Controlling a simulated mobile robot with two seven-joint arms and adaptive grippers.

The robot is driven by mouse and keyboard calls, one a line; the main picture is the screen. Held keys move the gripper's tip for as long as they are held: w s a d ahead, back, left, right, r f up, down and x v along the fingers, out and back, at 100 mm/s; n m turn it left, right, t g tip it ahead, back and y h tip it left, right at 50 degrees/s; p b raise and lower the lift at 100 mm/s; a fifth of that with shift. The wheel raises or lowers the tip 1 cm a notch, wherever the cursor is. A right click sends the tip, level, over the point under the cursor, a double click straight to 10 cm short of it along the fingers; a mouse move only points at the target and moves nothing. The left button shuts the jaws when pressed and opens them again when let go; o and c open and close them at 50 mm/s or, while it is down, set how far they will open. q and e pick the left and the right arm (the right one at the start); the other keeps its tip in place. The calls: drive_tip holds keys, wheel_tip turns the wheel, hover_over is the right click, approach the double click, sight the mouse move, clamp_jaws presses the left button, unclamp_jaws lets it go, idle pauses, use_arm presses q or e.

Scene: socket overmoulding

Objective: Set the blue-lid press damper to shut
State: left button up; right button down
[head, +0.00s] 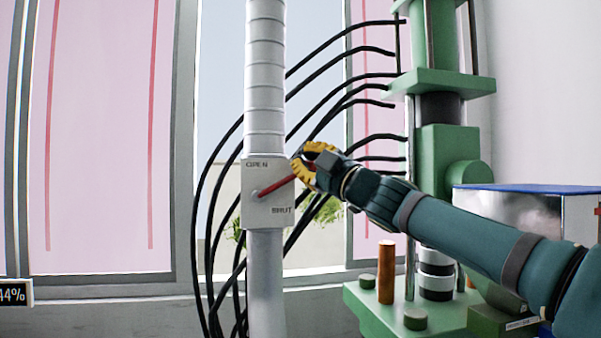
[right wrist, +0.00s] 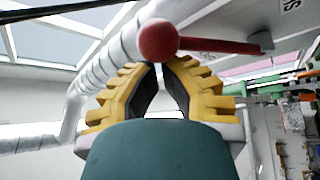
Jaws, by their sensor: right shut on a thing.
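The damper box (head: 262,212) sits on a pale vertical duct (head: 265,80) in the head view. It is marked OPEN at the top and has a lower-right label that looks like SHUT. Its red lever (head: 275,187) runs from the pivot up to the right, between the two labels. My right gripper (head: 303,167), with yellow fingers, is shut on the lever's outer end. In the right wrist view the lever's round red knob (right wrist: 158,40) is at the tips of the yellow fingers (right wrist: 155,62). My left gripper is not in view.
A green press (head: 446,150) stands right of the duct, with black hoses (head: 330,45) curving behind the duct. A blue-topped box (head: 525,190) is at the right, behind my right arm. A window and pink panels (head: 100,130) fill the left.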

drive_tip(key=shift+w+d+f+m+t+h+b, duration=0.15)
drive_tip(key=shift+d+f+m+t+b, duration=0.3)
drive_tip(key=shift+f+m+b, duration=0.5)
drive_tip(key=shift+w+d+f+m+t+h+b, duration=0.1)
drive_tip(key=shift+d+f+m+t+h+b, duration=0.15)
drive_tip(key=shift+f+m+t+b, duration=0.75)
drive_tip(key=shift+w+d+f+m+t+h+b, duration=0.1)
drive_tip(key=shift+d+f+m+h+b, duration=0.25)
drive_tip(key=shift+b, duration=1.2)
drive_tip(key=shift+r, duration=0.1)
drive_tip(key=r, duration=0.1)
drive_tip(key=s+a+r+p, duration=0.1)
drive_tip(key=r+p, duration=0.1)
drive_tip(key=shift+s+a+r, duration=0.2)
drive_tip(key=shift+s+r, duration=0.05)
drive_tip(key=shift+s, duration=0.05)
drive_tip(key=b+v, duration=0.3)
drive_tip(key=v, duration=0.7)
drive_tip(key=shift+a+f, duration=0.3)
